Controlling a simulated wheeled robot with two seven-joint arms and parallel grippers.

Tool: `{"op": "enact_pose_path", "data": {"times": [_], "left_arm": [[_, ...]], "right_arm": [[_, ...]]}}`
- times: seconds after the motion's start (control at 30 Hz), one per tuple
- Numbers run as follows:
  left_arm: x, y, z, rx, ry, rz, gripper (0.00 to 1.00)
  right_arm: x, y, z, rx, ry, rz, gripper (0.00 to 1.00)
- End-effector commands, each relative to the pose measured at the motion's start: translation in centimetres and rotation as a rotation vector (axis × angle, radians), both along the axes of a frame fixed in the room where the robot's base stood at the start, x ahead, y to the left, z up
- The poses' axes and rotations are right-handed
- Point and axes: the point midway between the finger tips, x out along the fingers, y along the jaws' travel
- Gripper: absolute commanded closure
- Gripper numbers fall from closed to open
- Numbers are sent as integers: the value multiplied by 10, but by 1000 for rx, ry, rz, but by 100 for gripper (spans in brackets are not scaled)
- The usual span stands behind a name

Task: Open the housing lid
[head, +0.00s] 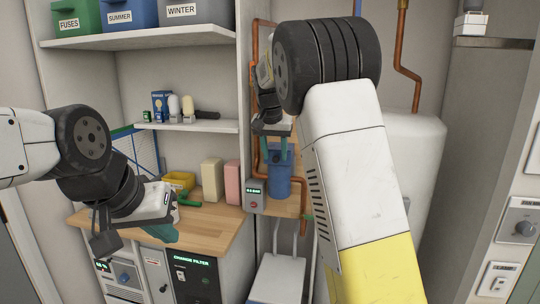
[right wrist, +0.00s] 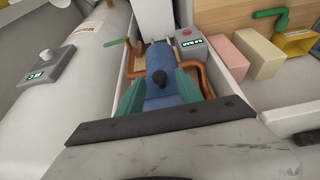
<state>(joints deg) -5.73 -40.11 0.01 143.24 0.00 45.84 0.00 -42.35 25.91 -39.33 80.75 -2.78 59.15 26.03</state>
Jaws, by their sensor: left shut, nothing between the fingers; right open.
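The blue filter housing (head: 277,181) stands upright against the wooden panel, between copper pipes. My right gripper (head: 273,151) is open at the housing's top, one teal finger on each side. It also shows in the right wrist view (right wrist: 158,92); I cannot tell whether the fingers touch the lid. My left gripper (head: 163,233) is shut and empty, over the front edge of the counter, away from the housing.
A grey box with a green display (head: 254,196) sits just left of the housing. Beige (head: 212,180) and pink (head: 233,182) blocks and a yellow bin (head: 181,180) stand on the wooden counter (head: 207,224). A white tank (head: 412,155) stands to the right.

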Motion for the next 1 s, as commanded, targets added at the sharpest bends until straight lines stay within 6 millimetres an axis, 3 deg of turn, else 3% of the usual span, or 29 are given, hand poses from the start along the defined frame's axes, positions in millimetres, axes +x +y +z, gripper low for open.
{"op": "enact_pose_path", "data": {"times": [0.37,0.6,1.0], "left_arm": [[0,0,0,0,0,0,100],[0,0,0,0,0,0,100],[0,0,0,0,0,0,100]], "right_arm": [[3,-1,-8,0,0,0,58],[3,-1,-8,0,0,0,100],[3,-1,-8,1,0,0,100]]}}
